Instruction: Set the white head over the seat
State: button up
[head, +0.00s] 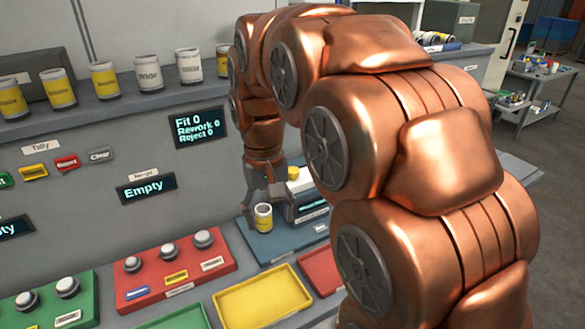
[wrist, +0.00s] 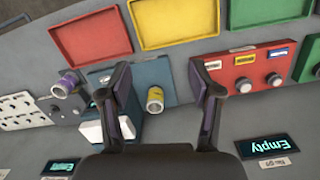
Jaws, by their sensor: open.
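My gripper (head: 268,208) is open above the blue station, its fingers apart; in the wrist view (wrist: 160,88) nothing is clasped between them. A small can with a yellow label (head: 263,218) stands upright on the blue base (head: 285,245); it also shows between the fingers in the wrist view (wrist: 155,99). I cannot tell whether it stands in the seat; no bare seat shows. A white block (wrist: 91,132), possibly the white head, sits beside the can in the wrist view, partly behind a finger. In the head view my gripper and arm hide most of that area.
A red button panel (head: 170,270) and a green one (head: 50,305) lie left of the blue base. Yellow (head: 262,300) and red (head: 320,270) trays lie in front. Several cans stand on the shelf (head: 110,112) above. A purple-ended cylinder (wrist: 66,84) stands near the white block.

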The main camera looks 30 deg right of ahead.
jog(key=w+d+r+m+b, duration=0.1)
jog(key=w+d+r+m, duration=0.1)
jog(key=w+d, duration=0.75)
jog(key=m+t, duration=0.1)
jog(key=m, duration=0.2)
send_over(292, 170)
jog(key=shift+d+f+b, duration=0.2)
jog(key=shift+b, duration=0.25)
jog(key=shift+f+p, duration=1)
jog(key=shift+f, duration=2.85)
grip_shut()
jog(key=shift+w+a+n, duration=0.1)
jog(key=shift+n, duration=0.2)
